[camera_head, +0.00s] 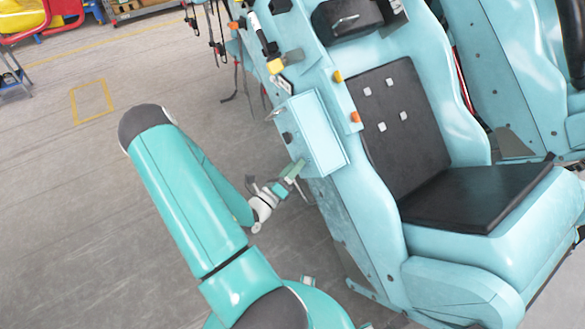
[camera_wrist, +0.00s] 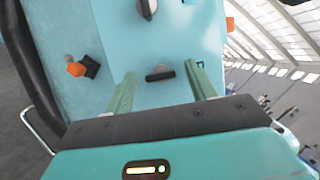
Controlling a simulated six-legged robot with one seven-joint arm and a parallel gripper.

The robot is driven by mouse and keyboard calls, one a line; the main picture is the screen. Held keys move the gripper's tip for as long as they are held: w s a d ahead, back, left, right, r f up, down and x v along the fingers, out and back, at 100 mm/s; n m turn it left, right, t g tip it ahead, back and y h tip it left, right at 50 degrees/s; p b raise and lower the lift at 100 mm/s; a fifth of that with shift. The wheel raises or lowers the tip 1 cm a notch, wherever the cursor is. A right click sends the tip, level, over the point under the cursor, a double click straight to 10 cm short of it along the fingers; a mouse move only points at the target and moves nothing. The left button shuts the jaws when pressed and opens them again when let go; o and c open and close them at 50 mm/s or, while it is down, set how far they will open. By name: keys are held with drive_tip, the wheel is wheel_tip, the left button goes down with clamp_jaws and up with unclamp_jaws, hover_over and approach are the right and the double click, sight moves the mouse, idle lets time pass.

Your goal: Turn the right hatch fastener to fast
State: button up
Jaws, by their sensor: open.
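A dark fastener knob (camera_wrist: 160,75) sits on the light-blue panel in the wrist view, its bar lying roughly level in the picture. The open fingers of my gripper (camera_wrist: 160,69) stand one on each side of it, with a visible gap to both. A second grey and dark knob (camera_wrist: 147,9) is above it, partly cut by the top edge. In the head view my gripper (camera_head: 291,173) is at the lower left of the light-blue box (camera_head: 319,136) on the seat's side. The fastener between my fingers is hidden there.
An orange piece (camera_wrist: 75,69) with a dark knob (camera_wrist: 91,67) sticks out left of my fingers, and another orange piece (camera_wrist: 230,23) is at the right edge. The black-padded seat (camera_head: 405,120) stands right of the box. Open floor (camera_head: 60,170) lies to the left.

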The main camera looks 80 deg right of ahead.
drive_tip(key=c, duration=1)
drive_tip(key=shift+m, duration=0.4)
drive_tip(key=shift+w+d+m+g+y, duration=0.1)
drive_tip(key=shift+m+g+y, duration=1.3)
drive_tip(key=shift+m, duration=2.65)
drive_tip(key=shift+w+d+m+g+y, duration=0.1)
drive_tip(key=shift+m+g+y, duration=1.25)
drive_tip(key=shift+m, duration=2.65)
drive_tip(key=shift+w+d+m+g+y, duration=0.1)
drive_tip(key=shift+m+g+y, duration=1.25)
drive_tip(key=shift+m, duration=2.7)
drive_tip(key=shift+g+h, duration=0.4)
